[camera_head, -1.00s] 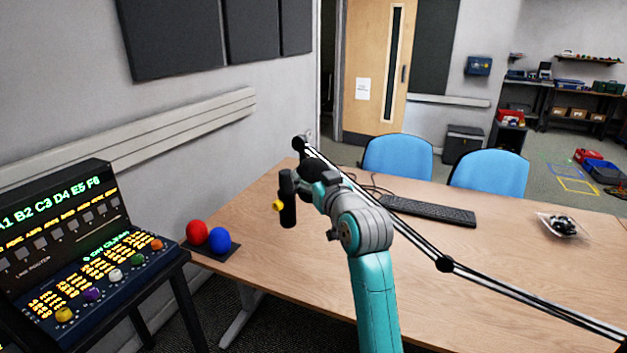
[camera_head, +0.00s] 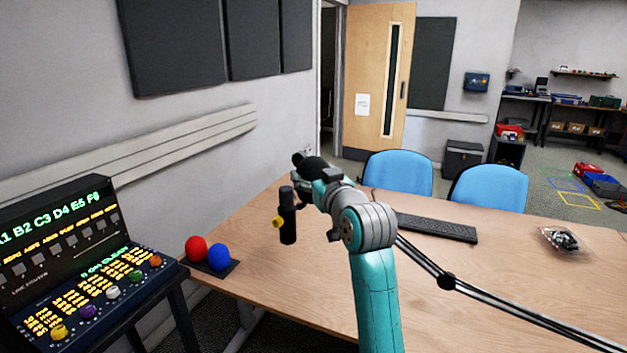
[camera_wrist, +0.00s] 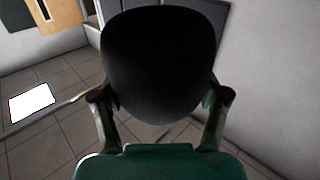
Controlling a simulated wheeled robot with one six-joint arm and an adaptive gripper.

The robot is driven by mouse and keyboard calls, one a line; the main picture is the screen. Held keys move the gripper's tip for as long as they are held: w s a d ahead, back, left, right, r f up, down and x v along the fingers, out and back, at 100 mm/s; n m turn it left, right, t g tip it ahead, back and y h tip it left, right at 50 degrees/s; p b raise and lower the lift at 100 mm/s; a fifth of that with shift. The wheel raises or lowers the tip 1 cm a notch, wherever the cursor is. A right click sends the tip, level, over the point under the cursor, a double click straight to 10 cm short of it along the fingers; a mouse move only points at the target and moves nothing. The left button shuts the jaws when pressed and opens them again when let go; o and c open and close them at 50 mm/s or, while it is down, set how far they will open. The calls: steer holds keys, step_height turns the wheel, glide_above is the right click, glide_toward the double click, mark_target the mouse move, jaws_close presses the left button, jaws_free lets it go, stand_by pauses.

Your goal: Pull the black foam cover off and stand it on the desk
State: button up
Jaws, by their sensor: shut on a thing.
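The black foam cover (camera_wrist: 160,60) fills the middle of the wrist view as a dark rounded shape. My gripper (camera_wrist: 160,105) is shut on it, one finger on each side. In the head view the dark cover (camera_head: 316,168) shows at the end of my arm, above the desk (camera_head: 320,290); my gripper's fingers are hard to make out there. I cannot tell whether cover and microphone touch.
A jointed boom arm (camera_head: 446,282) crosses the desk's right side. Red (camera_head: 196,249) and blue (camera_head: 219,257) balls sit on a dark pad at the left edge. A keyboard (camera_head: 437,228) and a clear bag (camera_head: 563,241) lie farther back. The front desk is clear.

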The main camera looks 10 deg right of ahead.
mark_target(317, 161)
steer(key=shift+r, duration=1.95)
